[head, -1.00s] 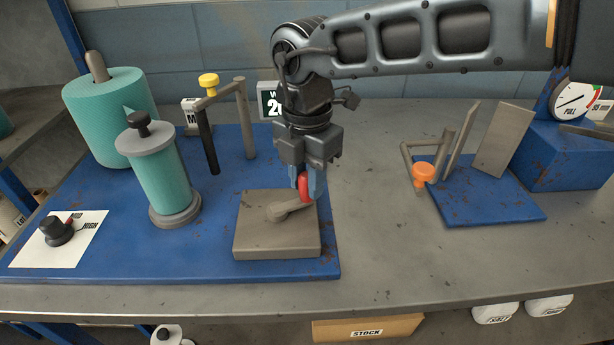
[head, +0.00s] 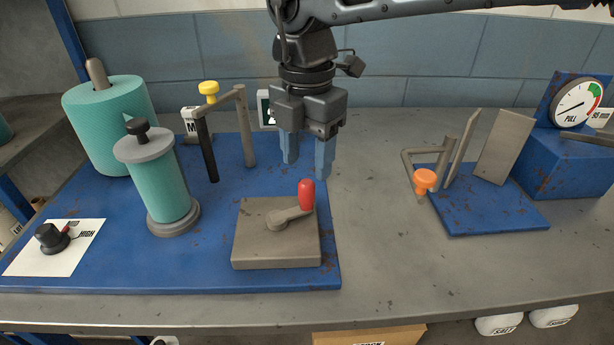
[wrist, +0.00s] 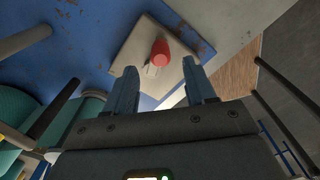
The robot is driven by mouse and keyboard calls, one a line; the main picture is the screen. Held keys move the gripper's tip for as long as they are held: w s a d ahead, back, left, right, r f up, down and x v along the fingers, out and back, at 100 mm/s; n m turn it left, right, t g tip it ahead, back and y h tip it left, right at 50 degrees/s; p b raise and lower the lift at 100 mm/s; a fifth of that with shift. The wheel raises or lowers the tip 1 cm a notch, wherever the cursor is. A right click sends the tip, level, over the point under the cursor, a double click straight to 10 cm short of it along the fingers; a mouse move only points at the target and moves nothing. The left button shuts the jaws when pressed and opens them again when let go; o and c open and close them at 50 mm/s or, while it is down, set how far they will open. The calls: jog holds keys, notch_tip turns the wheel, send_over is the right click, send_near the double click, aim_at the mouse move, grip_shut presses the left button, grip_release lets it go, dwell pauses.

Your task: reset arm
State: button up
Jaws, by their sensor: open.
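My gripper (head: 306,160) is open and empty, its two blue fingers pointing down. It hangs above and behind the lever with the red knob (head: 306,194), apart from it. The lever sits on a grey-brown block (head: 262,246) on the blue base plate. In the wrist view the red knob (wrist: 160,51) shows beyond and between the open fingertips (wrist: 161,80), over the pale block (wrist: 128,58).
On the left stand a teal roll (head: 100,135), a teal spool (head: 160,185), a yellow-knobbed frame (head: 246,125) and a dial (head: 50,238). On the right are an orange-knobbed fixture (head: 425,181) and a pull gauge (head: 577,102). Bare grey table (head: 375,240) lies between.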

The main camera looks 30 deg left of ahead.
jog(key=shift+r, duration=0.8)
